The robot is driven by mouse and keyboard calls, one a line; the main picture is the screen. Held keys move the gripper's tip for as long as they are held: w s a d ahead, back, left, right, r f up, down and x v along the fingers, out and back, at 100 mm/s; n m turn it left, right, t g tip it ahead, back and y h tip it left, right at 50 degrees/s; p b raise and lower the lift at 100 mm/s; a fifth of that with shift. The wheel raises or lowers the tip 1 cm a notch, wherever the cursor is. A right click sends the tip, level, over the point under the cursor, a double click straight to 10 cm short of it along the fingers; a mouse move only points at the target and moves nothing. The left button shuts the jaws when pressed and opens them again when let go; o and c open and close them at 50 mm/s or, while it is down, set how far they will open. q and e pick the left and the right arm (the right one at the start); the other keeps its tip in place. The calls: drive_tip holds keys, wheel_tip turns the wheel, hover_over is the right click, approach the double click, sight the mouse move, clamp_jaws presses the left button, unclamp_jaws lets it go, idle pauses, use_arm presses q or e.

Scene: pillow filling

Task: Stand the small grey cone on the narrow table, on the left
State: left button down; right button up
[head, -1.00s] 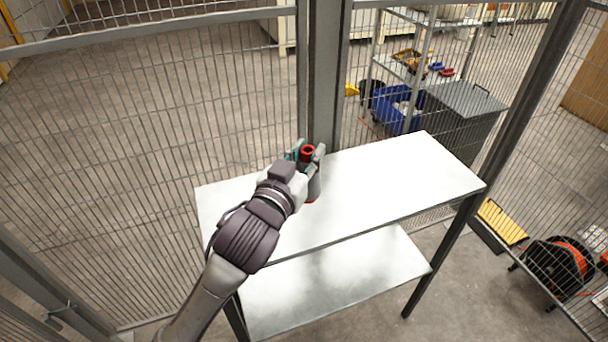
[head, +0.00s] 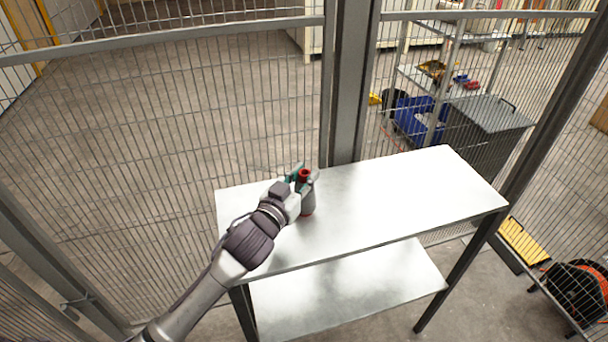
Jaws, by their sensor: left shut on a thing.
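The small grey cone (head: 307,202) has a red top and a red rim at its base. It is upright over the left part of the narrow table (head: 400,205), a white-topped table with a lower shelf. My left gripper (head: 302,180) is shut on the cone near its red top and hides part of its left side. The cone's base is at or just above the table top; I cannot tell if it touches. My right gripper is not in view.
A wire mesh fence with a grey post (head: 350,90) stands right behind the table. The rest of the table top and its lower shelf (head: 350,290) are bare. Beyond the fence are a grey bin (head: 485,125), a blue crate (head: 415,120) and a cable reel (head: 578,290).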

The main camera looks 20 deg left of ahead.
use_arm(q)
drive_tip(key=shift+f, duration=0.15)
drive_tip(key=c, duration=0.9)
unclamp_jaws()
